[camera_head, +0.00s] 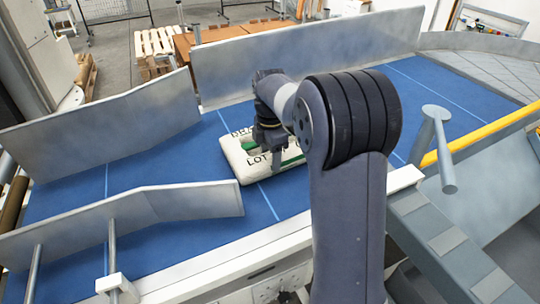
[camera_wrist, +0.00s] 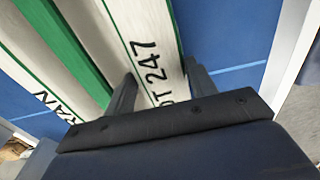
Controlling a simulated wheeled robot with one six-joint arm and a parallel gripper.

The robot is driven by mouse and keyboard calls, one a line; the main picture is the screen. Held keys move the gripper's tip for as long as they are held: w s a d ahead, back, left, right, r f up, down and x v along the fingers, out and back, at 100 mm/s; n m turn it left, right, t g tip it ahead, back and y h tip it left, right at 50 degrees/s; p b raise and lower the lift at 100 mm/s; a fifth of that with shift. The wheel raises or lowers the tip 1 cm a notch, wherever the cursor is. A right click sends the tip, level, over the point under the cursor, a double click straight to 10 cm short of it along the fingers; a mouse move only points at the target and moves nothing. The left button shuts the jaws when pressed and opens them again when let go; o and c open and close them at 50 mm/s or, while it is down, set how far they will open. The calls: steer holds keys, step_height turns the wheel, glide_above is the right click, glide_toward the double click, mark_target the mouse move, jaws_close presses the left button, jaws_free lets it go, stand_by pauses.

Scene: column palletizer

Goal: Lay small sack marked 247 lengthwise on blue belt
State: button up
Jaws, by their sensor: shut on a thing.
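The small white sack (camera_head: 236,160) with a green stripe is at the middle of the blue belt (camera_head: 150,175) in the head view. In the wrist view the fingers of my gripper (camera_wrist: 160,85) stand on either side of the printed strip. My arm hides the sack's right part. I cannot tell whether its underside touches the belt.
Grey guide plates flank the belt at the back (camera_head: 300,60), the left (camera_head: 100,120) and the front (camera_head: 130,215). Blue belt is bare left and right of the sack. A yellow rail (camera_head: 480,133) and a grey post (camera_head: 436,140) stand at the right.

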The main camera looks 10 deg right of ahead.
steer(key=shift+w+d+r+p, duration=0.1)
steer(key=shift+w+d+p, duration=0.25)
steer(key=shift+w, duration=0.55)
steer(key=shift+w+d+p, duration=0.2)
steer(key=shift+w+p, duration=0.35)
steer(key=shift+w, duration=0.4)
steer(key=shift+w+d+r+p, duration=0.1)
steer(key=shift+w+d+p, duration=0.25)
steer(key=shift+w, duration=0.55)
steer(key=shift+a, duration=0.1)
steer(key=o, duration=1.4)
steer(key=shift+s+f, duration=0.1)
steer(key=shift+c, duration=0.2)
step_height(320, 180, up, 10)
steer(key=shift+f, duration=0.1)
step_height(320, 180, down, 9)
steer(key=shift+r, duration=0.1)
